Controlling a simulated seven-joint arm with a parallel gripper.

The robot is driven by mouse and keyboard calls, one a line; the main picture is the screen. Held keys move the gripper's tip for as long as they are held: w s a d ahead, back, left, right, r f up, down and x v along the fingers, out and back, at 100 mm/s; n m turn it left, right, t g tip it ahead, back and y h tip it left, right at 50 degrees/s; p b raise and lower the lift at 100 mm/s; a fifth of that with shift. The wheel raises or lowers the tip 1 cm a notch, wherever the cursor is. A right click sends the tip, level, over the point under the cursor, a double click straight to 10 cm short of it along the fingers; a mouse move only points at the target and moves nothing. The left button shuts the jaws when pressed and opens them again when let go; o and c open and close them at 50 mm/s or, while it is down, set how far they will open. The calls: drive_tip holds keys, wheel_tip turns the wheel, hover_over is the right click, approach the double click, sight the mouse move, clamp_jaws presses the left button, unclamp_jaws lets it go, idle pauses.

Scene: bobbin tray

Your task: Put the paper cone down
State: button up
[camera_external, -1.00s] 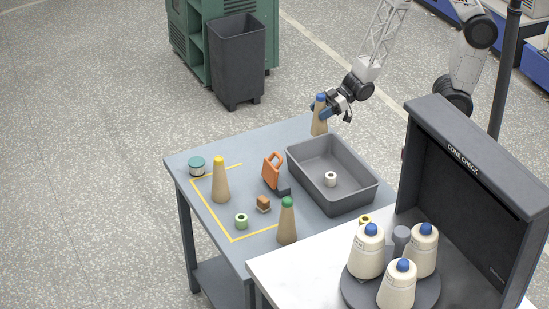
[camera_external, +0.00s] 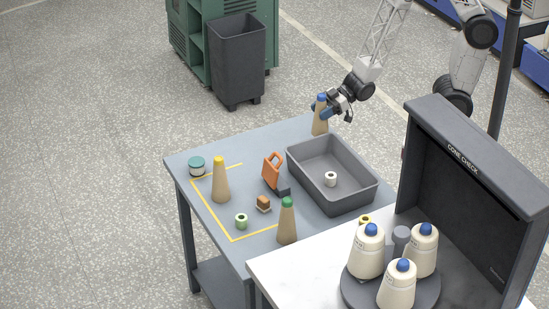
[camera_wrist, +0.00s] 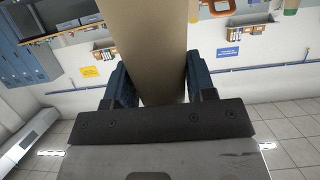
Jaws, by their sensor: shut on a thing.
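The paper cone in hand (camera_external: 320,122) is tan with a blue tip and stands upright at the far corner of the table, behind the grey tray. My gripper (camera_external: 322,109) is shut on it near its blue top. In the wrist view the tan cone (camera_wrist: 148,45) fills the space between my two blue fingers (camera_wrist: 155,85). I cannot tell whether its base touches the table. Two other tan cones stand on the table: one with a yellow tip (camera_external: 221,182) and one with a green tip (camera_external: 287,222).
The grey tray (camera_external: 365,193) holds a small white spool (camera_external: 330,178). A dark CONE CHECK stand (camera_external: 455,150) rises at right.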

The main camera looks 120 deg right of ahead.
wheel_tip(320, 180, up, 17)
drive_tip(key=w+a+r+n+y, duration=0.1)
drive_tip(key=w+a+n+y, duration=0.25)
drive_tip(key=w+a, duration=0.5)
drive_tip(key=w+a+n+g+y, duration=0.35)
drive_tip(key=w+a, duration=0.35)
drive_tip(key=a, duration=0.4)
drive_tip(key=w+a+n+g+y, duration=0.2)
drive_tip(key=w+a+n+y, duration=0.2)
drive_tip(key=w+a, duration=0.5)
drive_tip(key=w+a+f+n+g+y, duration=0.1)
drive_tip(key=a+n+g, duration=0.2)
drive_tip(key=a, duration=0.9)
drive_tip(key=w+a+f+n+g+y, duration=0.15)
drive_tip(key=a+g, duration=0.25)
drive_tip(key=a, duration=0.8)
drive_tip(key=shift+n+t, duration=0.35)
drive_tip(key=f, duration=0.2)
drive_tip(key=s+f, duration=0.1)
drive_tip(key=f, duration=0.1)
drive_tip(key=shift+d+f, duration=0.1)
drive_tip(key=shift+d, duration=0.2)
drive_tip(key=shift+w, duration=0.1)
